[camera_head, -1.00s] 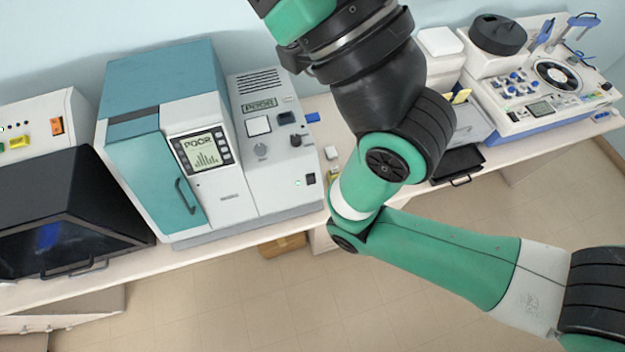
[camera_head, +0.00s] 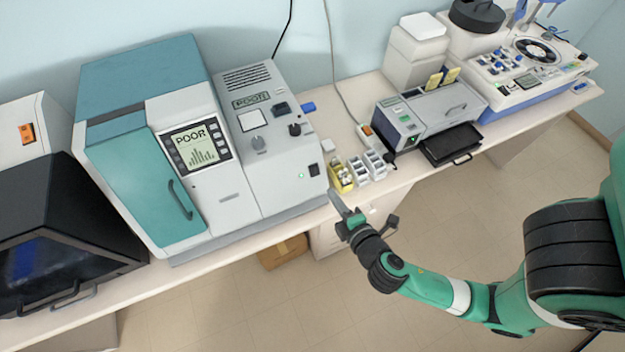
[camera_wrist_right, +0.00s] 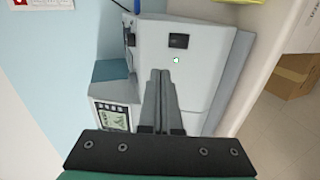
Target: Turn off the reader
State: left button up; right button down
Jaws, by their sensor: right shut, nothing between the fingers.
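The reader (camera_head: 225,185) is a teal and grey machine with a screen reading "POOR" over a bar graph. My right gripper (camera_head: 333,194) is shut and empty, just off the reader's front right corner, below the switch. In the right wrist view, the shut fingertips (camera_wrist_right: 160,72) point at the grey panel, and the switch (camera_wrist_right: 178,41) and green light lie just beyond them. Contact cannot be told. My left gripper is not in view.
Small yellow and white slide racks (camera_head: 358,170) stand on the bench right of the reader. A grey device with a black tray (camera_head: 452,145) is farther right. A black-fronted box (camera_head: 60,225) stands left of the reader. The floor in front is open.

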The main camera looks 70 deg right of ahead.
jog(key=shift+s+d+f+g, duration=0.1)
jog(key=shift+s+f+g, duration=0.2)
jog(key=shift+s+f, duration=0.65)
jog(key=shift+w+f, duration=0.1)
jog(key=shift+f, duration=0.05)
send_near(315, 168)
jog(key=x, duration=0.7)
